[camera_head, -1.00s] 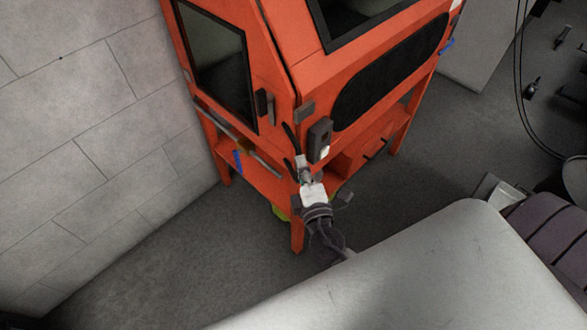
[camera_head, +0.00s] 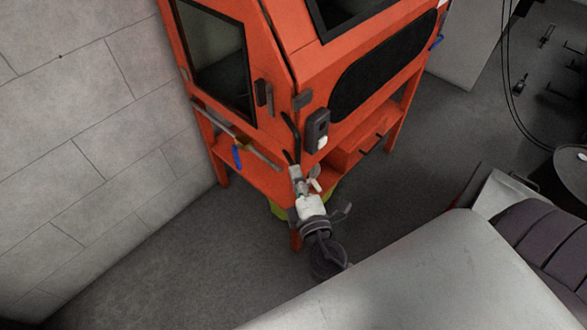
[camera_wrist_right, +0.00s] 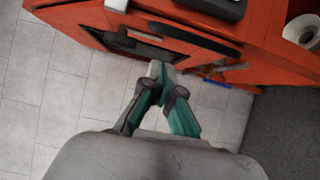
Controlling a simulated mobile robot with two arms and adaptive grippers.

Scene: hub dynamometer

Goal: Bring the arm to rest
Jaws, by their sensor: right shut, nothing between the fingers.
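My right gripper (camera_head: 296,172) is in front of the near corner of the orange cabinet (camera_head: 290,75) in the head view, at the end of a white and dark wrist. Its fingertips overlap the cabinet's lower edge in the picture; I cannot tell the gap. In the right wrist view the teal and grey fingers of the right gripper (camera_wrist_right: 160,72) come together at their tips, with nothing between them. Beyond them is the cabinet (camera_wrist_right: 190,28), with pale tiles behind. My left gripper is in neither view.
A dark control box (camera_head: 316,130) is on the cabinet close to the gripper. A tiled wall (camera_head: 90,120) stands at left. Bare floor (camera_head: 180,255) lies in front. A white roll (camera_wrist_right: 302,30) shows in the wrist view.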

